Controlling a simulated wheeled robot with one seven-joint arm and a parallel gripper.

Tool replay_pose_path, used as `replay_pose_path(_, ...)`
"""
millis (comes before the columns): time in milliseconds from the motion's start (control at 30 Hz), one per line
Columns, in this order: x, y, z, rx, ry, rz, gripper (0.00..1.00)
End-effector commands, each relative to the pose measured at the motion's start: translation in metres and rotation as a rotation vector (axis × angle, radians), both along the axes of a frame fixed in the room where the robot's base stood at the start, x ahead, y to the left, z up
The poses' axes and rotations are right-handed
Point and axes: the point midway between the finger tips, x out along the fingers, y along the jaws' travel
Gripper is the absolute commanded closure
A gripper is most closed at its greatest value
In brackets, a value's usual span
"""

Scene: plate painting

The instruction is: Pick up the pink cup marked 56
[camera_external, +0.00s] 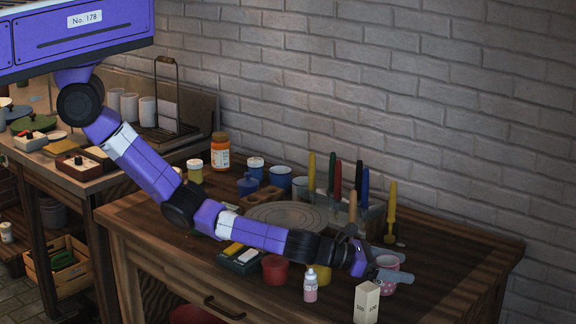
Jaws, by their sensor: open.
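A pink cup (388,287) with pale spots stands near the right part of the wooden table. My gripper (390,264) is at the cup, with one grey finger across its near side and the other toward its far side. The fingers are open and cover part of the cup. Whether they touch it I cannot tell. No mark 56 can be read on the cup from here.
A cream box (367,302) and a small pink bottle (310,286) stand in front of my gripper. A red pot (275,268) is to the left. A rack of upright tools (363,215) stands behind. The table's right end (455,262) is clear.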

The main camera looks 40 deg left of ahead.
Motion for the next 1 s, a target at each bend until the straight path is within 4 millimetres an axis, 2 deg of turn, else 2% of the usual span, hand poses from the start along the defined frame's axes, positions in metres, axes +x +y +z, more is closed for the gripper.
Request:
replay_pose_path(133,0.0,0.0,0.0,0.0,0.0,0.0,0.2)
replay_pose_path(500,0.0,0.0,0.0,0.0,0.0,0.0,0.93)
replay_pose_path(533,0.0,0.0,0.001,-0.001,-0.001,0.0,0.96)
replay_pose_path(833,0.0,0.0,0.004,-0.001,0.0,0.0,0.96)
replay_pose_path(1000,0.0,0.0,0.019,-0.004,-0.001,0.0,0.96)
